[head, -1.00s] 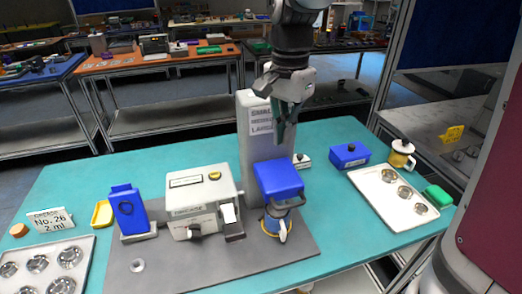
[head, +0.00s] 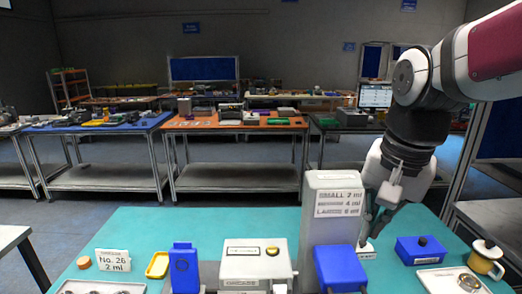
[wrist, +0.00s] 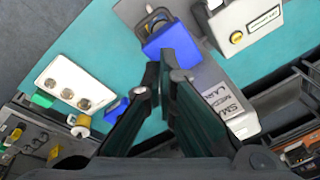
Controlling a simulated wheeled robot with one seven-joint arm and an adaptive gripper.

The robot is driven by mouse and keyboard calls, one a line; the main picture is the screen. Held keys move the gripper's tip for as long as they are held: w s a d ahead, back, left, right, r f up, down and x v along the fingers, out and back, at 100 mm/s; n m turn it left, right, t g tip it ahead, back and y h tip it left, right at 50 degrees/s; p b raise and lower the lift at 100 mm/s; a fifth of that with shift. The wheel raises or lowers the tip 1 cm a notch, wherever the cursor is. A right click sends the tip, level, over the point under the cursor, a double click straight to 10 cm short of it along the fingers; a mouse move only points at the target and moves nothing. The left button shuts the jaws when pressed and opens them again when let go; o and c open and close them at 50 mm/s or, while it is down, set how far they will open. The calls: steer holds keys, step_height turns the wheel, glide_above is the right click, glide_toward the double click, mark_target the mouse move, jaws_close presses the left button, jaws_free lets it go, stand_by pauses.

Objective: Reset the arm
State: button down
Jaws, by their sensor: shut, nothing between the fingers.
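My gripper (head: 366,238) points down just right of the grey dispenser tower in the head view. Its dark fingers are shut with nothing between them. They also show in the wrist view (wrist: 164,72), over the teal table. The grey tower (head: 308,228) carries a white size sign and a blue head (head: 340,268). In the wrist view the blue head (wrist: 170,44) lies beyond the fingertips. My arm comes in from the upper right of the head view.
A white machine (head: 255,262) and a blue device (head: 183,268) stand left of the tower. A blue box (head: 421,250), a yellow-and-white mug (head: 484,258) and a white tray (head: 440,281) are at the right. The teal table (head: 215,222) is clear at its back left.

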steer(key=s+n+t, duration=0.3)
steer(key=s+n, duration=0.4)
steer(key=s, duration=0.3)
steer(key=shift+s, duration=0.3)
stand_by(0.7)
